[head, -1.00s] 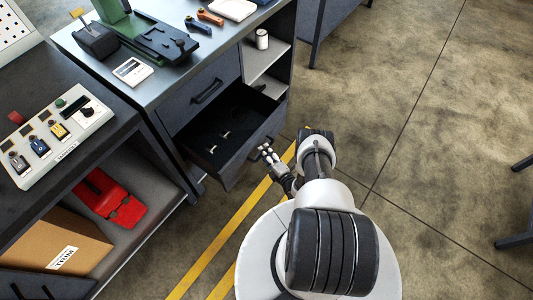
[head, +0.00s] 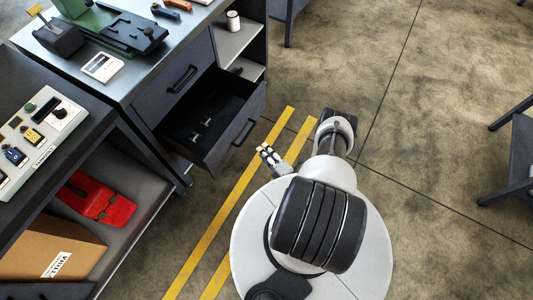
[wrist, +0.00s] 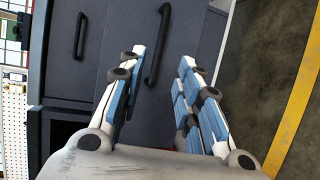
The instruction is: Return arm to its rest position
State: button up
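My gripper (head: 269,158) is low over the floor, just right of the open drawer (head: 237,130) of the grey workbench. A gap lies between it and the drawer front. In the wrist view my gripper (wrist: 160,60) has its two fingers apart with nothing between them. A dark drawer front with a black bar handle (wrist: 157,45) shows behind and beyond the fingers. My arm is folded close over my round white base in the head view. Two small light items (head: 197,138) lie in the open drawer.
A control box (head: 35,132) sits on the left bench, with a red object (head: 97,197) and a cardboard box (head: 45,250) on its shelf. Yellow floor lines (head: 232,220) run beside my base. A dark stand (head: 515,165) is at right. The floor between is clear.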

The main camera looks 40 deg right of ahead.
jog(key=shift+s, duration=0.25)
dwell(0.4)
